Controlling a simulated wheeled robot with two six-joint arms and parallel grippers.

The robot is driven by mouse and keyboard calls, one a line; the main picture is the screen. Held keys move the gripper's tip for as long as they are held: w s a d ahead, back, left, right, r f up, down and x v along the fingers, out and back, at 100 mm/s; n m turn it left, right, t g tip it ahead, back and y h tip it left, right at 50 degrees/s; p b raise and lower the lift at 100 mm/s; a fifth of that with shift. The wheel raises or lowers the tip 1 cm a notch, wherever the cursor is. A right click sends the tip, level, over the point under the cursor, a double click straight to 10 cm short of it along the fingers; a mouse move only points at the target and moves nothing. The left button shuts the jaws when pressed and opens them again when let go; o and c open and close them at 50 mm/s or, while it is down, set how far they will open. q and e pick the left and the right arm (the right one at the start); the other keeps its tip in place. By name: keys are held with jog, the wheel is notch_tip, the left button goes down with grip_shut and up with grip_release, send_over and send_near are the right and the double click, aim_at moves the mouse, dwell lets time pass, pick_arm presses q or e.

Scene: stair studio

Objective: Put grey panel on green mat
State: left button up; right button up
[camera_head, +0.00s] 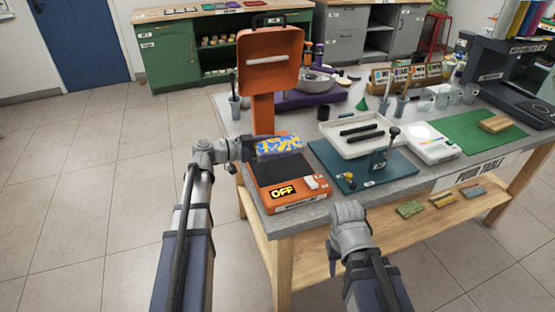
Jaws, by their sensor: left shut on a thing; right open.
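My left gripper (250,148) is shut on a blue-and-yellow patterned block (279,147), held over the dark plate of the orange machine; I cannot tell if it touches the plate. My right gripper (349,212) is at the table's front edge, empty, with its fingers mostly hidden. The green mat (465,129) lies at the right of the table, with a wooden block (495,124) on it. I cannot surely identify the grey panel; a greyish flat piece (472,191) lies on the lower shelf beside a yellowish piece (443,199) and a greenish one (410,209).
The orange machine (300,203) reads OFF and its tall lid (270,60) stands open. A teal board (325,155), a white tray (345,145) and a white scale (432,152) fill the middle. A dark printer-like machine (490,75) stands at the back right.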

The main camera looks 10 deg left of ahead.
aim_at(277, 161)
pick_arm(q)
jog(key=shift+f+b, duration=1.6)
jog(key=shift+f, duration=0.35)
jog(key=shift+f, duration=0.15)
jog(key=shift+f+b, duration=0.15)
jog(key=shift+b, duration=0.15)
jog(key=o, duration=1.3)
jog(key=shift+a, duration=0.1)
